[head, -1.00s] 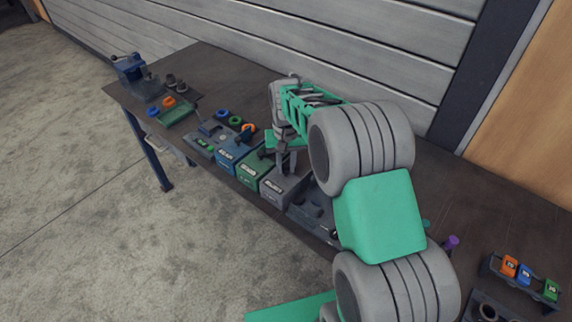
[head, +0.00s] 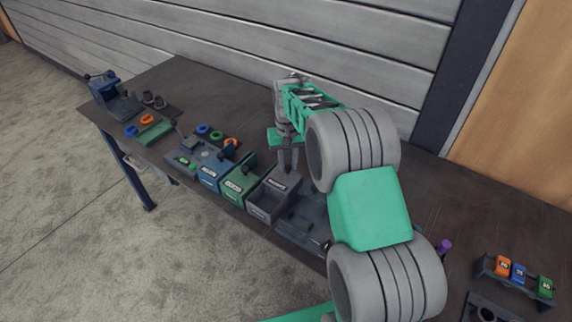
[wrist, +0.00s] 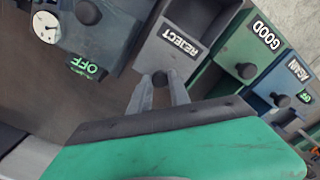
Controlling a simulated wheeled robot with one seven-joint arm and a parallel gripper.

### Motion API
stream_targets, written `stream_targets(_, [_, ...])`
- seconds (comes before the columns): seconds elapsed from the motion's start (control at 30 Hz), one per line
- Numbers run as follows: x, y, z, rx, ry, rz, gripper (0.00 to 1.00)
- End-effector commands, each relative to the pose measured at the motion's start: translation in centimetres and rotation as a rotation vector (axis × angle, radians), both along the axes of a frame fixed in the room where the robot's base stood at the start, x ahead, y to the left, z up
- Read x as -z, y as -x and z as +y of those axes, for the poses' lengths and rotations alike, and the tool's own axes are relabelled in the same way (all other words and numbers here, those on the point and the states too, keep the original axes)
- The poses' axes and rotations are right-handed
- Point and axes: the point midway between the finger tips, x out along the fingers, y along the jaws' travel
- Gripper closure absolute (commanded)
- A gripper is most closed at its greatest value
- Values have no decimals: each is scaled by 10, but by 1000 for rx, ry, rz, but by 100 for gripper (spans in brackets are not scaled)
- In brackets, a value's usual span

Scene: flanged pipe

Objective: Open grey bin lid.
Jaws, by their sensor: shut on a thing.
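The grey bin (head: 263,212) stands on the bench, at the right end of a row of bins. Its lid (head: 281,181) is tipped up at the back, and the dark inside of the bin shows in front of it. In the wrist view the lid (wrist: 185,22) carries a REJECT label and a dark round knob (wrist: 160,77). My gripper (wrist: 160,88) is shut on that knob, one finger on each side. In the head view my gripper (head: 288,160) is behind the raised lid, and its fingertips are partly hidden.
The green bin (head: 234,186) marked GOOD and the blue bin (head: 208,174) marked AGAIN stand close to the left. A small rack (head: 515,280) with coloured blocks is at far right.

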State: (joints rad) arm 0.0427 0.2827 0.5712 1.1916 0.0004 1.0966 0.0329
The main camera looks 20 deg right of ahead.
Motion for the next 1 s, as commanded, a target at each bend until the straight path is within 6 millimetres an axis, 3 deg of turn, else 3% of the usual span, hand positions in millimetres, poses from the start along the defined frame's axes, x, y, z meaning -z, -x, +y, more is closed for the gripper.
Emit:
stream_targets(0.1, [-1,0,0,-2,0,-2,100])
stream_targets(0.13, [-1,0,0,-2,0,-2,75])
stream_targets(0.37, [0,0,-1,1,0,-1,56])
stream_targets(0.67, [-3,0,-1,1,0,-2,55])
stream_targets(1.0, [-63,-1,-1,1,0,-5,55])
